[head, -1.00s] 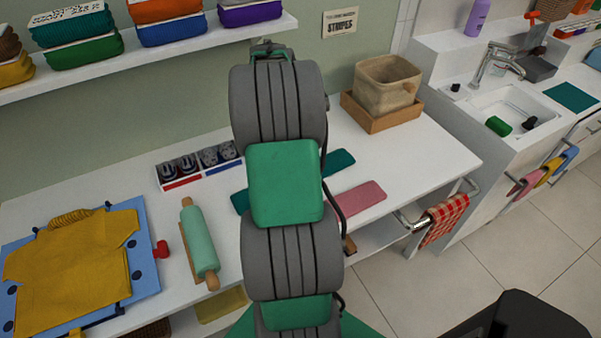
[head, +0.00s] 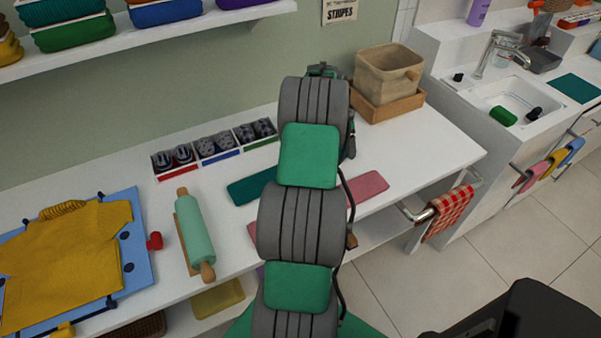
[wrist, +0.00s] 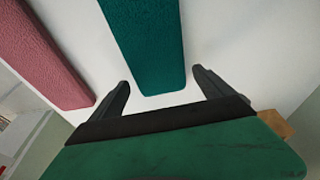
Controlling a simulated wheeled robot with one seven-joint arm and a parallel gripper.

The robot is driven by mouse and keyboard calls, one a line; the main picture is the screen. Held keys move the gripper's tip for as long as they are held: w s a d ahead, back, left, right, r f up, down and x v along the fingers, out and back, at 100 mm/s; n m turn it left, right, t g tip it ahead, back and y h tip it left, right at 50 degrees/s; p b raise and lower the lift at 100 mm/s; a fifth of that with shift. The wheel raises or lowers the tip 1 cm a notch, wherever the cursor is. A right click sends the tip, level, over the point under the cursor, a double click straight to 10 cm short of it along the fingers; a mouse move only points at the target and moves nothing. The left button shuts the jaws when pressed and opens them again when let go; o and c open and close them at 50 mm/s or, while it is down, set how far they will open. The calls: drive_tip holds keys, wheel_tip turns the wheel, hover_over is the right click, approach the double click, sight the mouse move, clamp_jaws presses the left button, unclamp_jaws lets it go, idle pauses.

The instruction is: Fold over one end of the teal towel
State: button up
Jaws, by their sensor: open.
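The teal towel (head: 250,187) lies flat as a long strip on the white counter, and my arm covers its middle and right part in the head view. In the wrist view the teal towel (wrist: 150,45) runs away from my gripper, with its near end between the fingertips. My gripper (wrist: 160,88) is open and empty, one finger on each side of that end, and both look apart from the cloth. Its height above the counter is hard to tell. In the head view my arm hides the gripper.
A pink towel (head: 368,186) lies beside the teal one, also left of it in the wrist view (wrist: 52,50). A green rolling pin (head: 195,228), sock boxes (head: 215,147) and a basket (head: 388,72) on a wooden tray stand around. The counter's front edge is close.

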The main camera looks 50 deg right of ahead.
drive_tip(key=shift+d+f, duration=0.15)
drive_tip(key=shift+f, duration=0.4)
drive_tip(key=shift+f, duration=0.1)
drive_tip(key=shift+c, duration=0.4)
drive_tip(key=c, duration=0.5)
